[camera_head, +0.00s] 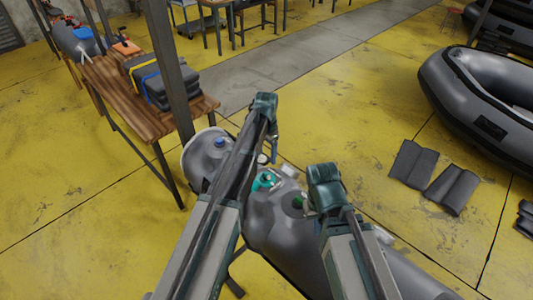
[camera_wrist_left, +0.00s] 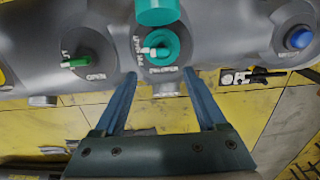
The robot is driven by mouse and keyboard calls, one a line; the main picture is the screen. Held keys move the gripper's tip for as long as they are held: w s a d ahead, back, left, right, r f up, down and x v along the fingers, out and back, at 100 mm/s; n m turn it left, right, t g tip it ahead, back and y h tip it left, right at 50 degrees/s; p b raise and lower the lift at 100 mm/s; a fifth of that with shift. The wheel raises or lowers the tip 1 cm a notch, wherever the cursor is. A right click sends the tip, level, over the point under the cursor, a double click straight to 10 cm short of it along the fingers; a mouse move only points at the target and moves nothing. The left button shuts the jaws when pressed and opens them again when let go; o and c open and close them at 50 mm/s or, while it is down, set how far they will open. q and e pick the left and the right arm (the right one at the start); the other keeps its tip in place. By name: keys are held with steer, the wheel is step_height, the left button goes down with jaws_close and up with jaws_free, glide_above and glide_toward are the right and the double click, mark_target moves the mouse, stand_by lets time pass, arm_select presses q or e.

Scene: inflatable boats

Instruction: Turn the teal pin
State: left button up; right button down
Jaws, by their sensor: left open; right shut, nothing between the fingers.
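The teal pin (camera_wrist_left: 158,50) is a small lever on a round teal valve of a grey inflatable tube, with printed lettering around it. A raised teal cap (camera_wrist_left: 157,10) is just beyond it; teal also shows in the head view (camera_head: 264,180). My left gripper (camera_wrist_left: 158,82) is open and empty, its two fingers pointing toward the teal valve, one on each side. In the head view my left gripper (camera_head: 272,152) hangs over the tube. My right gripper (camera_head: 325,190) is shut and empty beside the green valve (camera_head: 298,202).
A green pin (camera_wrist_left: 76,62) on a dark valve lies left of the teal one, and a blue button (camera_wrist_left: 298,38) lies right. A wooden bench (camera_head: 130,95) with dark cases stands at left. A grey boat (camera_head: 490,110) and dark mats (camera_head: 432,178) lie on the yellow floor at right.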

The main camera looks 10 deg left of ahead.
arm_select(q)
step_height(320, 180, up, 3)
steer(key=shift+r+p, duration=0.2)
steer(key=shift+p, duration=0.9)
arm_select(e)
step_height(320, 180, up, 3)
steer(key=shift+r, duration=0.2)
step_height(320, 180, down, 16)
steer(key=b, duration=1.5)
steer(key=shift+r+b, duration=0.15)
steer(key=shift+b, duration=0.2)
arm_select(q)
steer(key=s+d+f+n, duration=0.1)
steer(key=s+d+f, duration=0.1)
steer(key=s+f, duration=0.3)
steer(key=s+d+f+n, duration=0.1)
steer(key=s+d+f, duration=0.2)
steer(key=s, duration=1)
steer(key=s+d+f+n+y, duration=0.1)
steer(key=s+d+f, duration=0.2)
steer(key=s+f, duration=0.4)
steer(key=shift+s+d+f, duration=0.2)
steer(key=shift+s+f, duration=0.05)
steer(key=shift+s, duration=0.65)
